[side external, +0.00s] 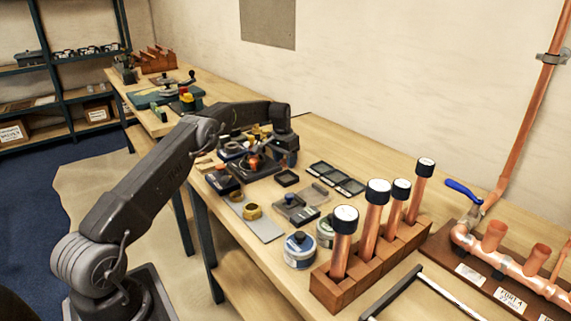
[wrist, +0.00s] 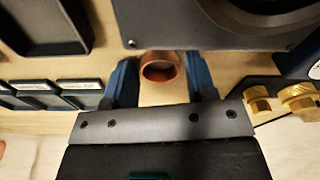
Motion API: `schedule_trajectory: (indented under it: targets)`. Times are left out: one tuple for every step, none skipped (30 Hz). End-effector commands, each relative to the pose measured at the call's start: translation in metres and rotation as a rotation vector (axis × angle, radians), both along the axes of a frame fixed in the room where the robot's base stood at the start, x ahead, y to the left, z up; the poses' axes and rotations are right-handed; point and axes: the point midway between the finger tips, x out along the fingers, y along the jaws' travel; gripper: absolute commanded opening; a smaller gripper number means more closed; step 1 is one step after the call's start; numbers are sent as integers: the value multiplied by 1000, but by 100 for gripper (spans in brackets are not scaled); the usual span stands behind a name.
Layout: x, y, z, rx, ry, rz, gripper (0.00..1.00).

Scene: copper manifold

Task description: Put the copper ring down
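The copper ring (wrist: 160,68) shows in the wrist view between the blue fingertips of my gripper (wrist: 162,74), its round opening facing the camera. The fingers stand about a ring's width apart, and the ring appears to be gripped between them. In the side view my gripper (side external: 285,157) points down low over the cluttered middle of the workbench. The ring cannot be clearly made out there, and its height above the bench cannot be told.
Brass fittings (wrist: 285,102) lie right of the gripper in the wrist view, with small dark trays (wrist: 55,93) at left. In the side view, a wooden block (side external: 370,265) holds several capped copper tubes. A copper manifold (side external: 510,265) lies at right.

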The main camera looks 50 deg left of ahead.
Motion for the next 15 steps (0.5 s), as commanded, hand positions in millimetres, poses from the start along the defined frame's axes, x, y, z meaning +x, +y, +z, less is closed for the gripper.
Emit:
schedule_trajectory:
  targets:
    - [0,0,0,0,0,0,46]
    - [0,0,0,0,0,0,44]
    - [0,0,0,0,0,0,40]
    - [0,0,0,0,0,0,37]
    - [0,0,0,0,0,0,34]
    - [0,0,0,0,0,0,30]
    - [0,0,0,0,0,0,27]
    - [0,0,0,0,0,0,24]
    - [0,0,0,0,0,0,21]
    - [0,0,0,0,0,0,18]
    - [0,0,0,0,0,0,17]
    - [0,0,0,0,0,0,13]
    - [0,0,0,0,0,0,13]
    - [0,0,0,0,0,0,13]
    - [0,0,0,0,0,0,13]
